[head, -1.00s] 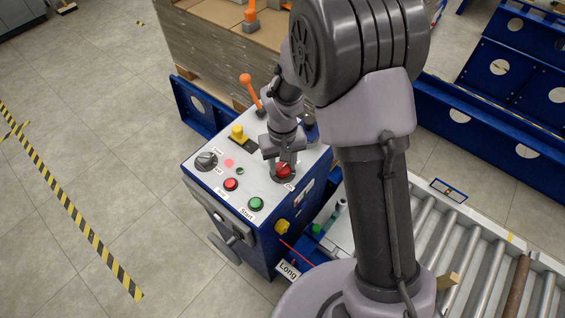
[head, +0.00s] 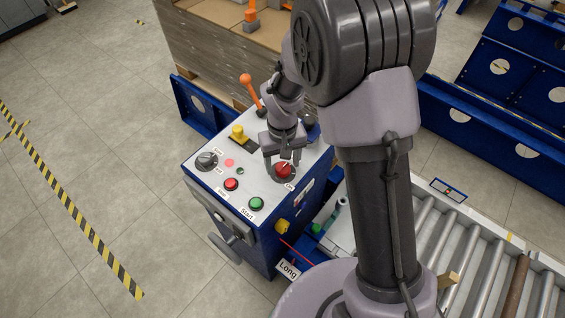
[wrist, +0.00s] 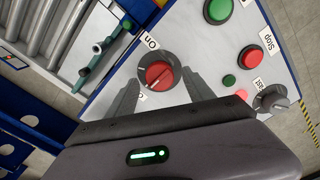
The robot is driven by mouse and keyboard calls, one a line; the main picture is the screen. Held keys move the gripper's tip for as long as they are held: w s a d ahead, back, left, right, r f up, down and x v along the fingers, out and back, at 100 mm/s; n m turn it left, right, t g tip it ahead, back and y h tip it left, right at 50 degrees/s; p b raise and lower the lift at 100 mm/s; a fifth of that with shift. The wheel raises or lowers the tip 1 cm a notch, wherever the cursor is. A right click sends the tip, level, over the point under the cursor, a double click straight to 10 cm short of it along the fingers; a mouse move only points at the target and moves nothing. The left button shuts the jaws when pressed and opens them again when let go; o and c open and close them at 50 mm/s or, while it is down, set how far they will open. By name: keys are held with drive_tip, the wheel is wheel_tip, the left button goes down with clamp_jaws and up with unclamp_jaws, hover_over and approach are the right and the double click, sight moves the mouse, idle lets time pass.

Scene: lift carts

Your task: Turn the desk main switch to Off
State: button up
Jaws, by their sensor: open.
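The main switch is a red rotary knob (head: 284,171) on the desk's light top panel (head: 258,178), at its right side. In the wrist view the red knob (wrist: 157,75) sits in a dark round collar, with a pale mark on its face. An "On" label lies beside it; another label is mostly hidden by a finger. My gripper (head: 283,158) is over the knob. In the wrist view my gripper (wrist: 153,88) is open, one finger on each side of the knob. I cannot tell whether the fingers touch it.
A green button (head: 256,204), a red button (head: 231,184), a black selector (head: 206,160) and a yellow button (head: 238,132) share the panel. An orange lever (head: 251,90) rises behind. A roller conveyor (head: 470,250) lies to the right. Floor at left is clear.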

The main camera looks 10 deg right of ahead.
sight(283, 166)
wheel_tip(283, 166, up, 16)
drive_tip(key=p, duration=0.5)
drive_tip(key=shift+r, duration=0.15)
drive_tip(key=s+d+r+m+t+b, duration=0.1)
drive_tip(key=s+r+m+t, duration=0.1)
drive_tip(key=s, duration=0.4)
drive_tip(key=s+d+r+m+t+y+b, duration=0.1)
drive_tip(key=s+d+r+m+t+b, duration=0.1)
drive_tip(key=s+r, duration=0.2)
drive_tip(key=s+d+r+m+t+y+b, duration=0.1)
drive_tip(key=s+r, duration=0.3)
drive_tip(key=s, duration=0.5)
drive_tip(key=shift+s+d+m+t+b, duration=0.25)
drive_tip(key=shift+d+m+t+b, duration=0.25)
drive_tip(key=shift+m, duration=0.4)
drive_tip(key=shift+d, duration=0.15)
drive_tip(key=shift+c, duration=0.4)
